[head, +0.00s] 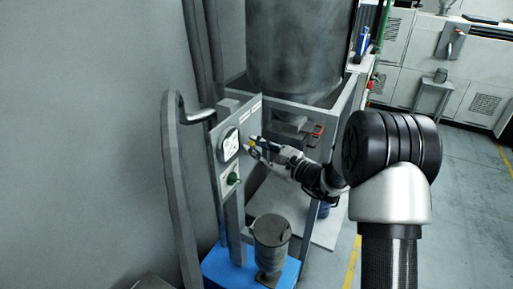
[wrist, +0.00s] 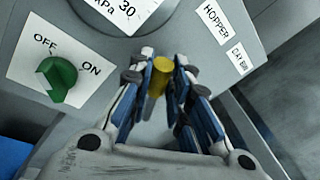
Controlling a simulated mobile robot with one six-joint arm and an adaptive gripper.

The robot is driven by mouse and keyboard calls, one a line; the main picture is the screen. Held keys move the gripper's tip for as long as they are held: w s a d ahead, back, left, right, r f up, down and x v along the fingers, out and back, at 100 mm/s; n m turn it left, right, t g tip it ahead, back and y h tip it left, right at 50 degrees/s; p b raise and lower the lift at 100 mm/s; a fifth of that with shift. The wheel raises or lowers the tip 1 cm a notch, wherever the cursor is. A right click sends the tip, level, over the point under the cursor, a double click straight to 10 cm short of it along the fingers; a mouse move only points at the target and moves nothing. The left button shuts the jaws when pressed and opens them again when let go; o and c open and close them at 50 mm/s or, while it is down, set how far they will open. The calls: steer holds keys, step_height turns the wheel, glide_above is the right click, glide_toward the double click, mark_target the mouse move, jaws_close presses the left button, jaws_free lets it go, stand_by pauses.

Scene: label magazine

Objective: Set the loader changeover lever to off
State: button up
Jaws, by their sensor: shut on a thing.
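My gripper (wrist: 166,66) is shut on a yellow handle (wrist: 159,76), which looks like a lever's grip. The handle shows between the blue-padded fingers; its lower part and its mounting are hidden. In the head view my gripper (head: 256,144) is at the face of the grey panel (head: 223,112), to the right of the round gauge. Labels reading HOPPER (wrist: 213,22) and DAY BIN (wrist: 239,59) are to the right of the handle. A green knob (wrist: 58,79) on a white OFF/ON plate (wrist: 27,68) is to the left, apart from my fingers.
The gauge (head: 229,145) is close to my fingers, with the green knob (head: 233,178) below it. A bent grey pipe (head: 173,150) stands left of the panel. A grey canister (head: 271,238) stands below on a blue base (head: 222,269). A large drum (head: 295,45) is behind.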

jaws_close()
steer(key=shift+w+d+r+m+p, duration=0.4)
steer(key=shift+w+r+m+p, duration=0.3)
steer(key=shift+p, duration=0.4)
steer(key=shift+w+d+r+m+g+p, duration=0.2)
steer(key=shift+w+d+m+g+p, duration=0.2)
steer(key=shift+m+p, duration=0.35)
steer(key=shift+w+d+r+m+g+p, duration=0.2)
steer(key=shift+w+m+p, duration=0.15)
steer(key=shift+m+p, duration=0.15)
steer(key=shift+w+d+r+m+g+p, duration=0.1)
steer(key=shift+w+d+m+p, duration=0.1)
steer(key=shift+w+m+p, duration=0.2)
steer(key=shift+w+d+f+m+p, duration=0.1)
steer(key=shift+w+d+m+p, duration=0.35)
steer(key=shift+w+m+p, duration=0.3)
steer(key=shift+s, duration=0.1)
